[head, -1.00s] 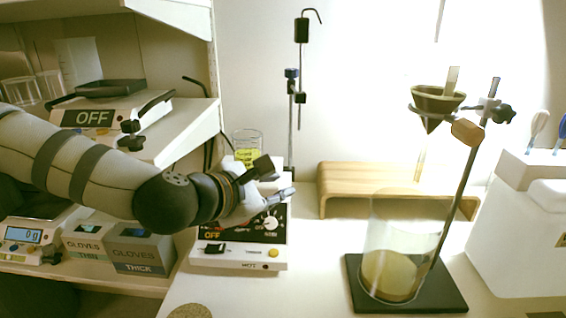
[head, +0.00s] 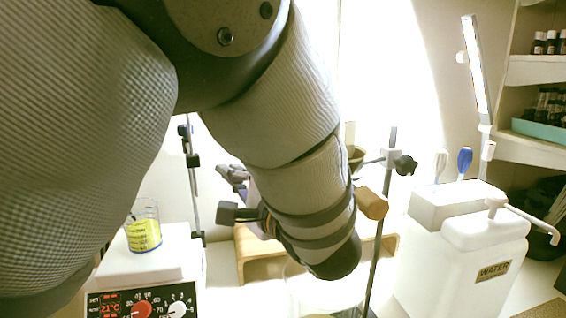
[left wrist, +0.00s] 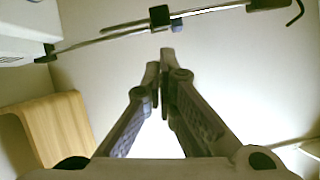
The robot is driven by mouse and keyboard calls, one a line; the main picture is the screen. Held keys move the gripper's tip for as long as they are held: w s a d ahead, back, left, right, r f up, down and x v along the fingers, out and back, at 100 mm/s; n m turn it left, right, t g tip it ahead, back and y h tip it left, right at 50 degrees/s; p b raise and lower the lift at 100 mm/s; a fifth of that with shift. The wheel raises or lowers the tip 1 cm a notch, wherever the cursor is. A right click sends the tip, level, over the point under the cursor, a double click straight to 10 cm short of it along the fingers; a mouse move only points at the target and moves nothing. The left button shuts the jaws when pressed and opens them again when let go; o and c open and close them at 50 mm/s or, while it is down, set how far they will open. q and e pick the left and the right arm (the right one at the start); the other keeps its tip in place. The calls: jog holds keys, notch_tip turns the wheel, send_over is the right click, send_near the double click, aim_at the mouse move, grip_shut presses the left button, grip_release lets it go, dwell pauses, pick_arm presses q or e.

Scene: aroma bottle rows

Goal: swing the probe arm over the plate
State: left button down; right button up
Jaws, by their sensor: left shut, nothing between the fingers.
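The hot plate (head: 150,258) stands at lower left in the head view, its display showing 21°C. A beaker of yellow liquid (head: 143,235) sits on it. Behind its right side rises a thin stand (head: 194,185) with dark clamps. In the left wrist view the stand rod (left wrist: 105,40) runs across the top, with a clamp (left wrist: 160,16) and a hooked end (left wrist: 296,13). Which piece is the probe arm, I cannot tell. My left gripper (head: 230,173) is shut and empty, right of the stand; its fingertips (left wrist: 165,56) point towards the clamp, apparently apart from it.
My left arm covers much of the head view. A wooden bench (head: 252,262) stands behind; it also shows in the wrist view (left wrist: 55,125). A water container (head: 470,260) stands at right.

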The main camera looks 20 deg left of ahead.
pick_arm(q)
jog(key=x, duration=0.9)
jog(key=shift+f+b, duration=0.2)
jog(key=shift+b, duration=0.15)
pick_arm(e)
jog(key=shift+s+f, duration=0.5)
jog(key=shift+s, duration=0.05)
pick_arm(q)
jog(key=shift+w, duration=0.15)
pick_arm(e)
jog(key=shift+s, duration=0.1)
